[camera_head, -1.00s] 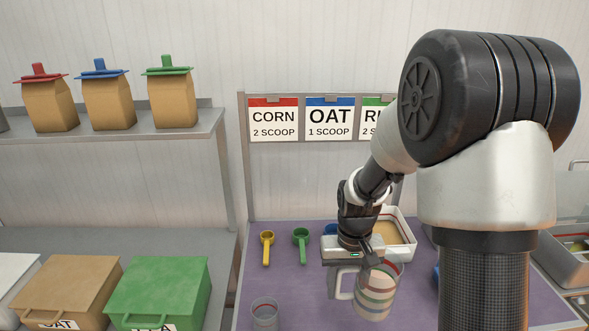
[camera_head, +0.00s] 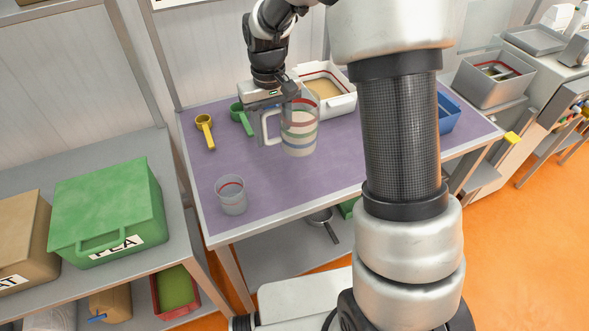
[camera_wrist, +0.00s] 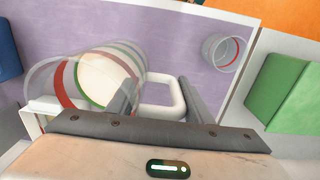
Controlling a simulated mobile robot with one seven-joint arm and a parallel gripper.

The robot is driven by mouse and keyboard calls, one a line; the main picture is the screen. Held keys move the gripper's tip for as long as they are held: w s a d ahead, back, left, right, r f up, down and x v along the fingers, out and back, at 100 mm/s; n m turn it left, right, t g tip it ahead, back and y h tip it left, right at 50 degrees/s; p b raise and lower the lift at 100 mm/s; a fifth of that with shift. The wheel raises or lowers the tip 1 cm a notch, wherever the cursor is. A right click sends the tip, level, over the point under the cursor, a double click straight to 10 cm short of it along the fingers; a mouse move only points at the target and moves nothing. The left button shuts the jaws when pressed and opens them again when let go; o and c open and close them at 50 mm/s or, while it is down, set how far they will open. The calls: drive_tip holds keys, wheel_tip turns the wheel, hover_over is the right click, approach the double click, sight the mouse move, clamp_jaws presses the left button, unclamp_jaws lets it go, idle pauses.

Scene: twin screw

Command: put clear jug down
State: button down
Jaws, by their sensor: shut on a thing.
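The clear jug (camera_head: 299,135) has coloured bands, a white handle and pale contents. It is upright over the purple table top (camera_head: 340,165); I cannot tell whether its base touches. My gripper (camera_head: 277,101) is shut on the jug at its handle side, with its fingers pointing down. In the wrist view the jug (camera_wrist: 105,75) lies left of my gripper (camera_wrist: 157,100), and the handle shows around and beyond the fingers. The exact contact is partly hidden.
A small clear cup (camera_head: 232,196) stands at the front left. Yellow (camera_head: 204,130) and green (camera_head: 241,119) scoops lie behind. A white bin (camera_head: 338,100) stands behind the jug, a blue bin (camera_head: 448,112) at right. Table between jug and cup is clear.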

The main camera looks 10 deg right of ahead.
wheel_tip(320, 180, down, 10)
drive_tip(key=shift+w+r+b, duration=0.1)
drive_tip(key=shift+r+b, duration=0.1)
drive_tip(key=shift+b, duration=0.1)
drive_tip(key=shift+f, duration=0.15)
drive_tip(key=c, duration=0.9)
unclamp_jaws()
